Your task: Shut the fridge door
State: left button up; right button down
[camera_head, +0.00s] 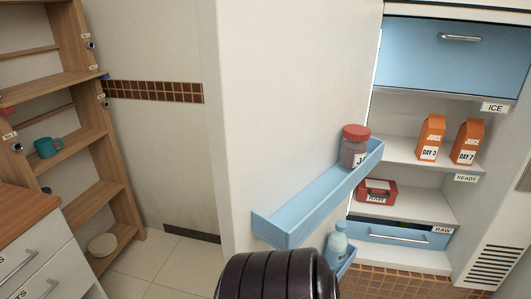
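The fridge door (280,95) stands open, a tall white panel in the middle of the view with its inner side facing right. A blue door shelf (310,207) on it holds a red-lidded jar (354,150). A lower door bin (347,262) holds a light-blue bottle (337,245). The fridge interior (405,185) is exposed to the right, with a blue drawer (450,60) labelled ICE at the top. Neither of my grippers is in view. A dark, rounded part of my arm at the bottom edge hides the lowest part of the door.
Two orange juice cartons (430,138) stand on a fridge shelf, with a red box (376,192) below them. A wooden shelf unit (85,150) and a drawer cabinet (35,255) stand at left. Tiled floor (150,265) is clear between the shelf unit and the door.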

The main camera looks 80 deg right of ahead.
aim_at(283, 81)
jog(key=i+z, duration=0.2)
jog(key=z, duration=0.15)
jog(key=i+z, duration=0.2)
jog(key=z, duration=0.2)
jog(key=i+j+z, duration=0.1)
jog(key=z, duration=0.25)
jog(key=i+z, duration=0.15)
jog(key=z, duration=0.3)
jog(key=i+z, duration=0.1)
jog(key=z, duration=0.3)
jog(key=i+j+z, duration=0.1)
jog(key=z, duration=0.35)
jog(key=i+j+z, duration=0.15)
jog(key=z, duration=0.25)
jog(key=j+z, duration=0.15)
jog(key=z, duration=0.3)
jog(key=i+j+z, duration=0.15)
jog(key=z, duration=0.25)
jog(key=i+j+z, duration=0.1)
jog(key=j+z, duration=0.25)
jog(key=i+j+z, duration=0.1)
jog(key=z, duration=0.25)
jog(key=j+z, duration=0.3)
